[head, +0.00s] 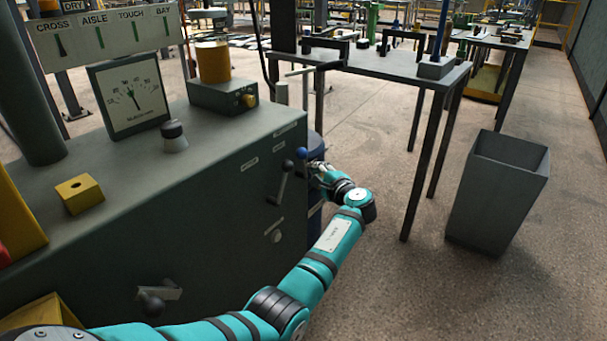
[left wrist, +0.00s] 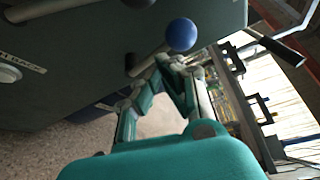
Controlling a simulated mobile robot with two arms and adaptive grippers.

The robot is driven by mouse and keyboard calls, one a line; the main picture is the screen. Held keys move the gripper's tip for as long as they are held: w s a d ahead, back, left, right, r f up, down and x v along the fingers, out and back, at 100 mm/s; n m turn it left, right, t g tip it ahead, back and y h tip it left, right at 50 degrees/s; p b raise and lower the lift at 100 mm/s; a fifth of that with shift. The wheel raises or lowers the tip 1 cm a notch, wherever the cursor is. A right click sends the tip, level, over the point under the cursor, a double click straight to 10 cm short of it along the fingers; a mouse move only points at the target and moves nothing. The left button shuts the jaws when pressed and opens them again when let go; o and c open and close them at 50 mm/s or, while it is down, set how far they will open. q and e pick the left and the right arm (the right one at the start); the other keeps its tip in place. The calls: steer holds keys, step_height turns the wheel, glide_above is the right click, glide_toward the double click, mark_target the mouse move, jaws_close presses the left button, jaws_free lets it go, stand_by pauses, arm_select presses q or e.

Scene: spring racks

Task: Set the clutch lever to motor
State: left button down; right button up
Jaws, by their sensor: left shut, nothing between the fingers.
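A lever with a blue ball knob (head: 301,152) is on the far right end of the dark machine's front; in the left wrist view the blue knob (left wrist: 181,34) sits just above my fingertips. A grey lever with a dark knob (head: 282,185) is just left of it. Small labels (head: 250,164) are near the levers but too small to read, so I cannot tell which lever is the clutch or where motor is. My left gripper (head: 318,168) is beside the blue knob, shut and empty; its fingers (left wrist: 172,64) close together below the knob. I cannot tell whether they touch it.
The machine cabinet (head: 215,185) fills the left, with a dial gauge (head: 131,96) and a yellow block (head: 80,194) on top. A table (head: 385,64) and a grey bin (head: 497,190) stand right. Floor between is clear.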

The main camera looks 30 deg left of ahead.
arm_select(q)
steer(key=shift+s+a+r, duration=0.25)
steer(key=shift+s+a, duration=0.35)
steer(key=shift+s, duration=0.1)
steer(key=shift+s+a+r, duration=0.2)
steer(key=shift+s+a, duration=0.4)
steer(key=shift+s, duration=0.1)
arm_select(e)
steer(key=shift+s+d+f, duration=0.1)
steer(key=shift+s+f, duration=0.1)
steer(key=shift+f, duration=0.1)
